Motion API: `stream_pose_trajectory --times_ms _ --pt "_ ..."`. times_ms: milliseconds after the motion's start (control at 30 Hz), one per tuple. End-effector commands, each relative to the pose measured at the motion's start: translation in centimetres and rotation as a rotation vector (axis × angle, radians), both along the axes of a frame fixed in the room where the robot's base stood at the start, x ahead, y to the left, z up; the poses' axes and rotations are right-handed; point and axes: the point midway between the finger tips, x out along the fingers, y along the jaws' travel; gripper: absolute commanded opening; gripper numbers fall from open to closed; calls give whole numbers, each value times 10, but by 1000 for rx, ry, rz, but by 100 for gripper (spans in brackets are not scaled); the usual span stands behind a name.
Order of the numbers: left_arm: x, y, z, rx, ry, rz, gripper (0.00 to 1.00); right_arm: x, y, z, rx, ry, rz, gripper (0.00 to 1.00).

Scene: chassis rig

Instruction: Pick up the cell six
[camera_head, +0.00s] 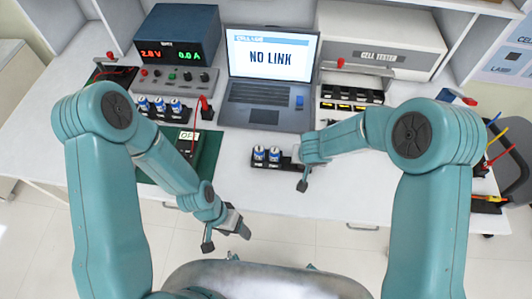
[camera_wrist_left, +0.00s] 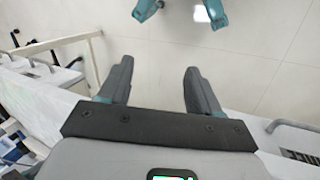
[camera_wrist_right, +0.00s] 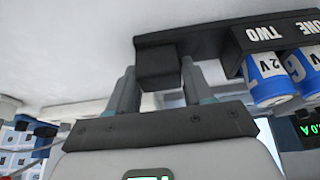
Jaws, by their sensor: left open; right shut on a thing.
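A dark rack (camera_head: 285,163) on the front middle of the bench holds two blue-and-white cells (camera_head: 267,154) at its left part. In the right wrist view the rack (camera_wrist_right: 215,32) shows inverted, with the labels ONE and TWO, and the two cells (camera_wrist_right: 268,80) hang at the right. My right gripper (camera_head: 300,170) is shut on the dark end block (camera_wrist_right: 157,58) of this rack. Several similar cells (camera_head: 159,105) stand in a row at the back left. My left gripper (camera_head: 228,230) is open and empty, in front of the bench edge.
A laptop (camera_head: 270,70) reads NO LINK. A power supply (camera_head: 178,42) stands at the back left, a cell tester (camera_head: 378,42) at the back right. A green mat (camera_head: 208,152) lies at the left. A dark slotted holder (camera_head: 350,98) stands right of the laptop.

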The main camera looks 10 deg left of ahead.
Motion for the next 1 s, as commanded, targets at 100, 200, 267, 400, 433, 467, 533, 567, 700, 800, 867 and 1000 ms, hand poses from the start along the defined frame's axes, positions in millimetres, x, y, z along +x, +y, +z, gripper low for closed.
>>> stream_pose_trajectory --times_ms 100,200,267,400,433,467,533,567,700,800,867,1000 --pt "12 0 18 -66 13 -292 63 -2 0 -2 1 6 1 19" --pt "19 0 42 -156 25 -542 63 -2 0 -2 1 6 1 19" --pt "23 1 59 -223 26 -692 63 -2 0 -2 1 6 1 19" --pt "90 -8 102 -231 -171 -1235 63 -2 0 -2 1 6 1 19" --pt "109 -11 111 -205 -222 -1351 63 -2 0 -2 1 6 1 19" --pt "125 -14 121 -177 -264 -1460 63 -2 0 -2 1 6 1 19" --pt "159 -22 147 -110 -345 -1686 63 -2 0 -2 0 5 1 19" --pt "171 -26 157 -80 -371 -1768 63 -2 0 -2 0 5 1 19" --pt "209 -38 198 29 -440 -2043 63 -2 0 -2 -1 5 0 19" --pt "220 -43 211 71 -456 -2135 63 -2 0 -2 -1 5 -1 19" --pt "223 -44 209 81 -458 -2158 63 -1 0 -2 -1 5 0 19" --pt "223 -44 184 82 -456 -2167 63 -1 0 -2 0 4 -1 19"
